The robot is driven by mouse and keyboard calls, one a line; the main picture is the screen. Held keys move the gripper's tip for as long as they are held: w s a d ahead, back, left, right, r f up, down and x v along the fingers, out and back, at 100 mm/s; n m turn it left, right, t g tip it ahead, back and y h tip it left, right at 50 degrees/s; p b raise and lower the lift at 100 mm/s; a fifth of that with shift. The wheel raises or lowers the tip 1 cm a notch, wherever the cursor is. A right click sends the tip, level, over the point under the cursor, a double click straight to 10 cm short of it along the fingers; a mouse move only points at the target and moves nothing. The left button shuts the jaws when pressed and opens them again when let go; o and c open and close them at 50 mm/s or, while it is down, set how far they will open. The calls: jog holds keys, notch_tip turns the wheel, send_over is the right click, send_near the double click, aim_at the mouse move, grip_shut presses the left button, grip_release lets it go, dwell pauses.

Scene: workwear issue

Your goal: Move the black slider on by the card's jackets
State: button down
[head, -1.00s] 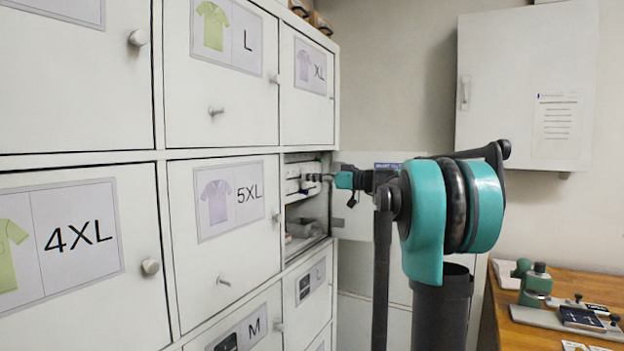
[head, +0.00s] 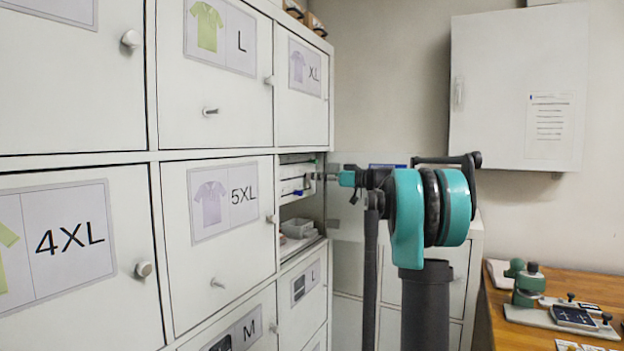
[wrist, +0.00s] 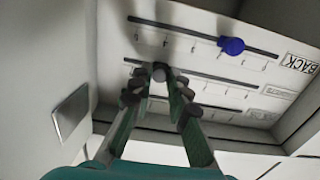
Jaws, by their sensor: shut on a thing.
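In the wrist view a pale panel (wrist: 215,58) has several parallel dark slots with tick marks, and its right edge reads BACK. The black slider (wrist: 160,70) sits on the second slot, between the tips of my gripper (wrist: 158,84), which is shut on it. My fingers hide part of the slider and the slots below it. A blue slider (wrist: 231,46) stands on the top slot, to the right of my fingers. In the head view my gripper (head: 327,177) reaches into the open compartment beside the 5XL door. No card with jackets can be made out.
White locker doors labelled L (head: 228,38), XL (head: 301,75), 5XL (head: 226,212) and 4XL (head: 70,237) surround the opening. A grey tray (head: 297,228) lies low in the compartment. A wall cabinet (head: 515,90) hangs at right, above a wooden bench (head: 545,325) with a green device (head: 528,285).

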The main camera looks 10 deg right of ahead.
jog(key=c, duration=1.4)
grip_release()
jog(key=shift+c, duration=0.2)
jog(key=v, duration=1.2)
jog(key=s+a+f+m+g+h, duration=0.2)
jog(key=s+a+f, duration=0.25)
jog(key=f, duration=0.45)
jog(key=s+a+f+m+g+h, duration=0.15)
jog(key=s+a+f, duration=0.3)
jog(key=f, duration=0.45)
jog(key=s+a+f+m+g+h, duration=0.2)
jog(key=s+a+f, duration=0.3)
jog(key=f, duration=0.4)
jog(key=s+d+f+m+h, duration=0.2)
jog(key=s+d+f+h, duration=0.1)
jog(key=s+f, duration=0.9)
jog(key=s+d+f+m+h, duration=0.3)
jog(key=s+f+h, duration=0.3)
jog(key=s+f, duration=0.6)
jog(key=shift+s+g, duration=0.45)
jog(key=shift+s, duration=0.2)
